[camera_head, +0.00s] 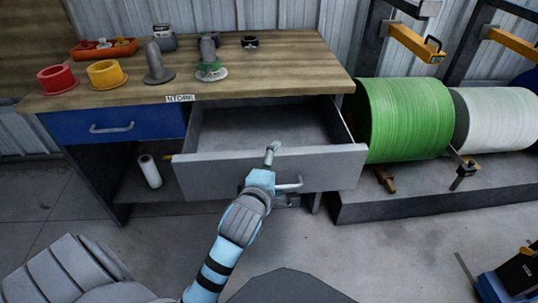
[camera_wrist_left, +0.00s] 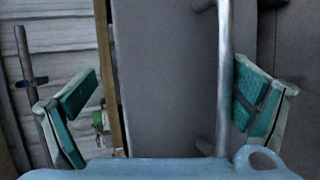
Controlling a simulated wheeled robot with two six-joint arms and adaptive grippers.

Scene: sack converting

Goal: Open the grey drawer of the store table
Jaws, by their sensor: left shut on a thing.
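The grey drawer (camera_head: 230,171) of the store table (camera_head: 225,78) is pulled well out, its empty inside (camera_head: 255,125) showing from above. My left gripper (camera_head: 272,165) is at the drawer's front, shut on its metal bar handle (camera_head: 291,186). In the left wrist view the handle (camera_wrist_left: 224,75) runs upright close to the right-hand finger, and the left-hand finger stands well away from it. The exact finger contact is hard to see. The gripper and wrist hide part of the drawer front and handle. My right gripper is out of view.
A shut blue drawer (camera_head: 112,125) is left of the grey one. A red ring (camera_head: 57,79), a yellow ring (camera_head: 106,75) and an orange tray (camera_head: 104,48) stand on the table. A green roll (camera_head: 405,120) is at the right. Floor in front is clear.

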